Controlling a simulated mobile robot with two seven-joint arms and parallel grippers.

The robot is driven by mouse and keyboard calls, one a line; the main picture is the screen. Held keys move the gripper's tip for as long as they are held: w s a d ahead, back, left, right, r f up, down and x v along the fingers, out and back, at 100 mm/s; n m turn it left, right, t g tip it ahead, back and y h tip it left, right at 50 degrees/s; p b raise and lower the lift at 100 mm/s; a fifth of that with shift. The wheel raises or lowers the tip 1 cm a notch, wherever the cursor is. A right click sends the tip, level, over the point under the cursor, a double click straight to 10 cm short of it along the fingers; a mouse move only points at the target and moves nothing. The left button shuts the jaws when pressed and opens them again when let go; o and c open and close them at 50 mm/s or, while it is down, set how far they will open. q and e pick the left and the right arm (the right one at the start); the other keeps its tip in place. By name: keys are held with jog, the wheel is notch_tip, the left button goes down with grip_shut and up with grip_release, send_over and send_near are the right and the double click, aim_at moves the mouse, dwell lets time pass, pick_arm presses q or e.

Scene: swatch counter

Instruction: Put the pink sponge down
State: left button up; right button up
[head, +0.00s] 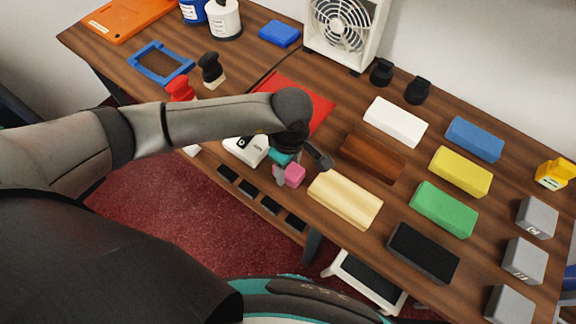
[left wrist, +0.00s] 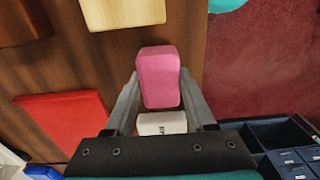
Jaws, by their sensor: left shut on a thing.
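The pink sponge (head: 291,175) is a small block at the front edge of the table in the head view, left of the cream block (head: 345,199). My left gripper (head: 282,168) is shut on it. In the left wrist view the pink sponge (left wrist: 158,76) sits between the two grey fingers of my left gripper (left wrist: 160,90), its far end past their tips. I cannot tell whether its underside touches the table. My right gripper is not in view.
A white block (head: 246,150) lies close to my left gripper, beside a red mat (head: 303,102). A brown block (head: 373,155), a white block (head: 395,121) and a black block (head: 422,252) lie to the right. Dark bins (left wrist: 285,150) hang below the front edge.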

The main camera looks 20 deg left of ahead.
aim_at(289, 169)
pick_arm(q)
jog(key=shift+f, duration=0.1)
jog(key=o, duration=0.7)
jog(key=shift+f, duration=0.1)
jog(key=o, duration=0.5)
jog(key=shift+r, duration=0.2)
jog(key=shift+w+r, duration=0.1)
jog(key=shift+r, duration=0.25)
jog(key=r, duration=1.1)
jog(key=shift+d+r+p, duration=0.2)
jog(key=shift+p, duration=0.15)
